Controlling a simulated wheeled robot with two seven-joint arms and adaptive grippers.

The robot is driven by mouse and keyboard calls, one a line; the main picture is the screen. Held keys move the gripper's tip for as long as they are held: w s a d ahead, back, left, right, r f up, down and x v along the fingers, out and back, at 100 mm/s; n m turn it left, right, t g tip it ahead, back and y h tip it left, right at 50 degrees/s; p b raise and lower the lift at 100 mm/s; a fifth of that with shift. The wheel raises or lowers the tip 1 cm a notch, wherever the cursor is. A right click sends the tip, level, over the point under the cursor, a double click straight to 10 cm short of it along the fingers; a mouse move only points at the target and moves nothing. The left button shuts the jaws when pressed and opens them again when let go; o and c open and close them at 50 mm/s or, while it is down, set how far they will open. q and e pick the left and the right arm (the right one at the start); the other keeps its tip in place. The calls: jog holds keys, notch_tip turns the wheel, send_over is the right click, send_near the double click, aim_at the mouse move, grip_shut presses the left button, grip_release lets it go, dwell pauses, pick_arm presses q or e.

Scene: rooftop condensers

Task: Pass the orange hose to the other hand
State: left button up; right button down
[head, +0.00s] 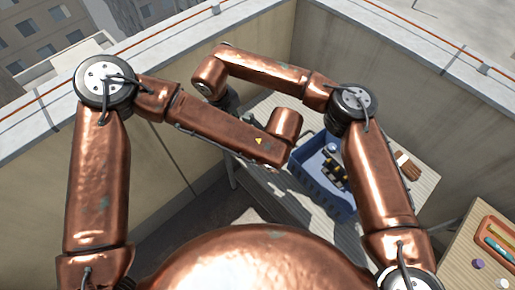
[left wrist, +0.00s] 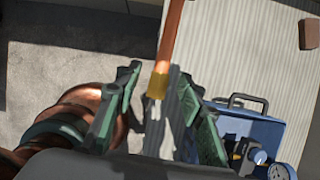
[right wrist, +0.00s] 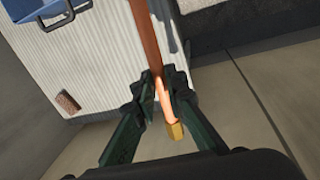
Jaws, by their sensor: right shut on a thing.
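The orange hose (right wrist: 144,35) has a brass end. In the right wrist view my right gripper (right wrist: 160,90) is shut around it, with the brass end sticking out on the near side of the fingers. In the left wrist view a stretch of hose (left wrist: 171,35) comes down from the top edge, its brass end lying between the spread fingers of my left gripper (left wrist: 160,78). That gripper is open; I cannot tell whether a finger touches the hose. In the head view my arms hide the hose and most of both grippers.
A blue crate (head: 342,200) holding several objects stands on the ribbed bench (head: 265,203). A brown block (head: 407,165) lies near the bench's right side. An orange tray with tools (head: 485,226) is on another surface at far right. Parapet walls (head: 400,85) enclose the area.

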pick_arm(q)
grip_shut()
pick_arm(e)
jog(key=c, duration=1.9)
grip_release()
